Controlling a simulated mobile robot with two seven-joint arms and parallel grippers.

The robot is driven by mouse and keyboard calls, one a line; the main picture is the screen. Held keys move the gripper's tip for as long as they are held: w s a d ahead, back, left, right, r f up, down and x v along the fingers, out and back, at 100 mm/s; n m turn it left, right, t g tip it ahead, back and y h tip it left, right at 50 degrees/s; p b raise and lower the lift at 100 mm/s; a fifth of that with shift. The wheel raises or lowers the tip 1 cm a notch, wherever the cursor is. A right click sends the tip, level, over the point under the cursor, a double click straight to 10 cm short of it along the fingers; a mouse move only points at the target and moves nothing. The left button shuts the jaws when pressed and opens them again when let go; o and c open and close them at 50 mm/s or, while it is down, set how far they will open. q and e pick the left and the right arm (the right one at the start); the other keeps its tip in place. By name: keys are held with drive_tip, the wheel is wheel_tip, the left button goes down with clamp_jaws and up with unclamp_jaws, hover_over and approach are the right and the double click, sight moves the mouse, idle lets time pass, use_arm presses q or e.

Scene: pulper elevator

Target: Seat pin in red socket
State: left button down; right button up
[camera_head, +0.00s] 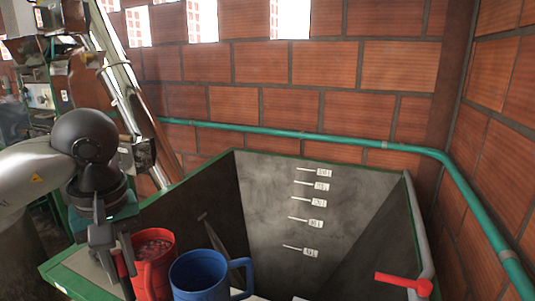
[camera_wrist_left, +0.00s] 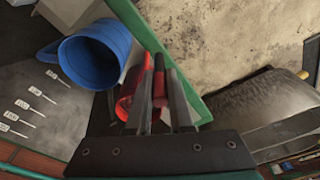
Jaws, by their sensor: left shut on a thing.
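My left gripper (camera_head: 117,272) is beside the left side of a red mug (camera_head: 153,262), with its fingers pointing down. The mug holds reddish contents. I cannot make out a pin or a red socket for certain. A red lever or handle (camera_head: 404,283) is at the right of the hopper. My right gripper is not in view.
A blue mug (camera_head: 199,276) stands close to the right of the red one. A grey hopper (camera_head: 290,205) with a green rim and level labels opens behind them. A teal pipe (camera_head: 300,135) runs along the brick wall. Machinery (camera_head: 50,85) stands at the left.

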sight(133, 296)
use_arm(q)
drive_tip(key=shift+m, duration=0.7)
drive_tip(key=f+b, duration=0.2)
drive_tip(key=f, duration=0.1)
drive_tip(key=s+d+f, duration=0.1)
drive_tip(key=f, duration=0.1)
drive_tip(key=shift+d+f+b, duration=0.1)
drive_tip(key=shift+f+b, duration=0.1)
drive_tip(key=shift+b, duration=0.2)
drive_tip(key=s+d+f+m+b, duration=0.2)
drive_tip(key=f+b, duration=0.4)
drive_tip(key=f, duration=0.3)
drive_tip(key=s+d+f+m+h+b, duration=0.1)
drive_tip(key=s+d+f+m+b, duration=0.1)
drive_tip(key=f+b, duration=0.4)
wheel_tip(133, 296, down, 3)
drive_tip(key=shift+s+d+f+m, duration=0.15)
drive_tip(key=shift+s+d+m, duration=0.15)
drive_tip(key=shift+d+m, duration=0.6)
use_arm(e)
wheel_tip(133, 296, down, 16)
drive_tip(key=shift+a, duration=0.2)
